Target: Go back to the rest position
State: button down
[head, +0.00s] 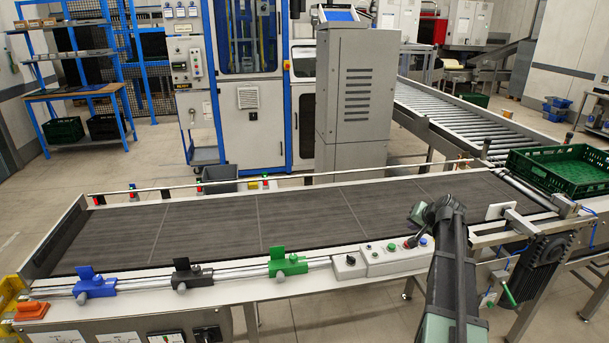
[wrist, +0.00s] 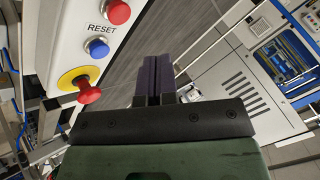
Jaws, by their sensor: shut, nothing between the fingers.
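My gripper (wrist: 159,65) is shut and empty in the wrist view, its two dark fingers side by side. It points past the control panel (wrist: 75,30), which lies to its left in that view. The panel carries a red button (wrist: 117,11), a blue button (wrist: 97,47) labelled RESET and a red mushroom button (wrist: 88,92) on a yellow ring. In the head view my arm rises from the bottom edge in front of the right part of the panel (head: 385,262). The fingers cannot be made out there.
The conveyor belt (head: 210,225) is bare. A green crate (head: 560,187) stands at its right end, near the roller track (head: 470,120). Blue (head: 95,285), black (head: 190,275) and green (head: 287,264) clamps sit on the front rail. A grey cabinet (head: 355,100) stands behind the belt.

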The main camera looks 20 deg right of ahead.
jog(key=s+a+f+n+g, duration=0.1)
jog(key=s+a, duration=0.5)
jog(key=a, duration=0.7)
jog(key=s+a+f+n+g, duration=0.2)
jog(key=s+a+n+g, duration=0.2)
jog(key=a, duration=1)
jog(key=s+a+f+n+g, duration=0.1)
jog(key=s+a+n+g, duration=0.2)
jog(key=s+a, duration=0.6)
jog(key=a+n, duration=0.1)
jog(key=a, duration=0.3)
jog(key=shift+s+a+f, duration=0.15)
jog(key=shift+a+f, duration=0.1)
